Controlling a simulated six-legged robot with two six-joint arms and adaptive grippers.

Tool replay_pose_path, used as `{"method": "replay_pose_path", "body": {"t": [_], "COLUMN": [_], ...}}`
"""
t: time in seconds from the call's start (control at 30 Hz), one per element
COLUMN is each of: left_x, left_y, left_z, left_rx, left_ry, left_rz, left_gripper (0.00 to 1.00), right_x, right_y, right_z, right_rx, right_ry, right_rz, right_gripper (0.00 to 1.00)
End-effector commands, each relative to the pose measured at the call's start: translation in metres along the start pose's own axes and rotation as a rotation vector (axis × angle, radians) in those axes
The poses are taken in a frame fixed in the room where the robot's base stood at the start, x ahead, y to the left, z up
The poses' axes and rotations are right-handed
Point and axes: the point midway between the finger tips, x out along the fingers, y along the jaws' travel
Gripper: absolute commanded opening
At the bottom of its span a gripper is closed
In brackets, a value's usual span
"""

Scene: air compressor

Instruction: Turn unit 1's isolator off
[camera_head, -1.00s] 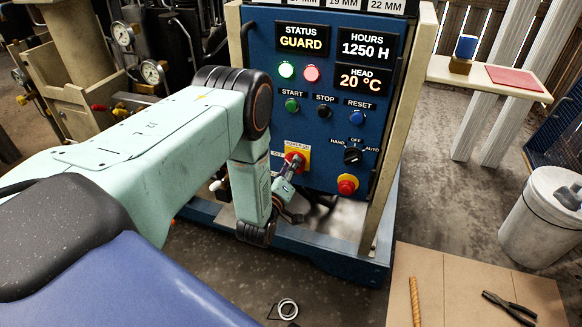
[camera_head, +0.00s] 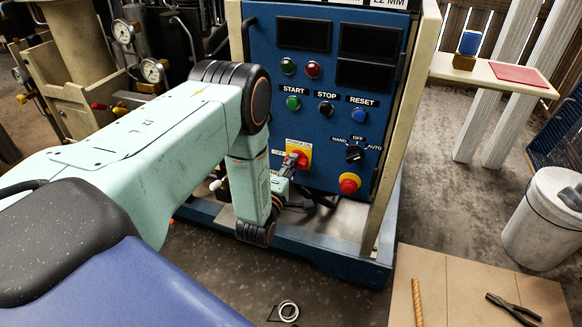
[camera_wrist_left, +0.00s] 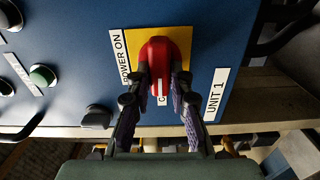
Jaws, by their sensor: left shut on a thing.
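Unit 1's isolator is a red handle (camera_wrist_left: 163,58) on a yellow plate (camera_wrist_left: 185,40), low on the blue control panel (camera_head: 330,110). In the head view the red handle (camera_head: 299,158) shows beside my gripper's tip. My left gripper (camera_head: 290,167) reaches it from the left and front. In the left wrist view its two fingers (camera_wrist_left: 164,82) are closed around the sides of the red handle. A "POWER ON" label and a "UNIT 1" label (camera_wrist_left: 216,95) flank the plate. The panel's displays (camera_head: 304,34) are black and its two lamps are dim. My right gripper is not in view.
A red and yellow emergency button (camera_head: 349,184) and a Hand/Off/Auto selector (camera_head: 354,154) sit right of the isolator. A cream frame post (camera_head: 385,190) edges the panel. Pliers (camera_head: 512,308) lie on a board (camera_head: 450,280) on the floor at the right front.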

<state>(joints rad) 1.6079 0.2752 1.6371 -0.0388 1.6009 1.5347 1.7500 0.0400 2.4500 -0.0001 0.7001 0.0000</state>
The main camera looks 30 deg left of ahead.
Motion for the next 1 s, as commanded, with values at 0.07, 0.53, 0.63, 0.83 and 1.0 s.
{"method": "replay_pose_path", "body": {"t": [0.07,0.53,0.63,0.83,1.0], "left_x": [0.0001,0.0001,0.0001,0.0001,0.0], "left_y": [-0.0002,0.0,0.0,-0.0001,-0.0001], "left_z": [0.0004,0.0004,0.0005,0.0004,0.0002], "left_rx": [-0.019,-0.043,-0.043,-0.041,-0.041], "left_ry": [-0.001,-0.001,-0.001,-0.001,-0.001], "left_rz": [0.0,0.0,0.0,0.0,0.0], "left_gripper": [0.0,0.0,0.21,0.38,0.43], "right_x": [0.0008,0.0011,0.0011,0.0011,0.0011], "right_y": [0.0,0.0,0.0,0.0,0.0], "right_z": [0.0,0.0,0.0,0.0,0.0], "right_rx": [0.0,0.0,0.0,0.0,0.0], "right_ry": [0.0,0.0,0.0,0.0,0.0], "right_rz": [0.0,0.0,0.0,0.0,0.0], "right_gripper": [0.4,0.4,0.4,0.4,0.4]}}
